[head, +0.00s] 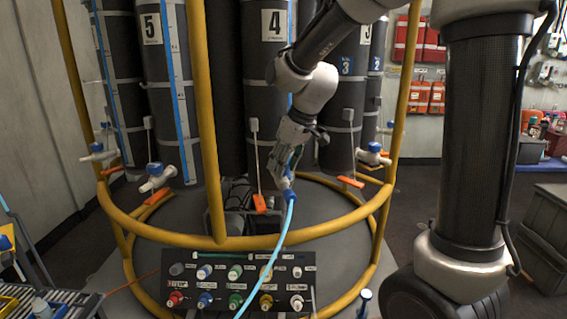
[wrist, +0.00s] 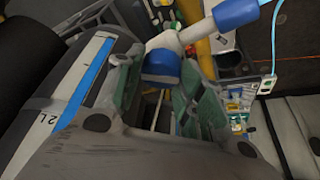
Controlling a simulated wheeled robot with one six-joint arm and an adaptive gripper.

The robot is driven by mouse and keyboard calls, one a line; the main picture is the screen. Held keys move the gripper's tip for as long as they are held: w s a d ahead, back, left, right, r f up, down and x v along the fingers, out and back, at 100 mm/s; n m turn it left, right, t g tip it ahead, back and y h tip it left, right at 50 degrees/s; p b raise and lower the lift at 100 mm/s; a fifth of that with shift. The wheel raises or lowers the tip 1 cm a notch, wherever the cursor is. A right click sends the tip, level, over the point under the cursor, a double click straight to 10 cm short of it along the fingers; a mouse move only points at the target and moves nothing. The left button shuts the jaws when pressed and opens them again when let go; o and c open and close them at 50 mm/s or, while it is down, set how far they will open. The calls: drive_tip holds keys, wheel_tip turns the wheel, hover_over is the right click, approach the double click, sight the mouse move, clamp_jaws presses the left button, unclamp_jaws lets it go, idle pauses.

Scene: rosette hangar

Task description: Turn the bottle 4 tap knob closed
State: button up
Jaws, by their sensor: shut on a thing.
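Bottle 4 (head: 262,90) is a tall dark grey cylinder with a white "4" label, upright inside the yellow ring frame. My gripper (head: 287,165) reaches down in front of its lower part. In the wrist view my gripper (wrist: 165,88) has its green-padded fingers on either side of the blue tap knob (wrist: 160,64) and is shut on it. The white tap body (wrist: 192,36) runs from the knob to a blue hose fitting (wrist: 236,12). In the head view the fitting (head: 290,195) shows below my fingers, with a light blue hose hanging from it. My fingers mostly hide the knob there.
The yellow frame (head: 222,243) curves around the bottles. Bottle 5 (head: 158,90) stands to the left, with its own tap (head: 157,177). A panel of coloured connectors (head: 236,283) sits low in front. An orange tag (head: 260,204) hangs beside my gripper.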

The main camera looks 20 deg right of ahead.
drive_tip(key=m+h, duration=0.1)
drive_tip(key=m, duration=0.1)
drive_tip(key=m+h, duration=0.1)
drive_tip(key=m, duration=0.2)
drive_tip(key=shift+a+m+t, duration=0.15)
drive_tip(key=shift+m+t, duration=0.15)
drive_tip(key=shift+t, duration=0.1)
drive_tip(key=shift+m+h, duration=0.9)
drive_tip(key=shift+m, duration=1.2)
drive_tip(key=o, duration=1)
drive_tip(key=shift+r, duration=0.15)
drive_tip(key=v, duration=1.2)
drive_tip(key=shift+w, duration=0.1)
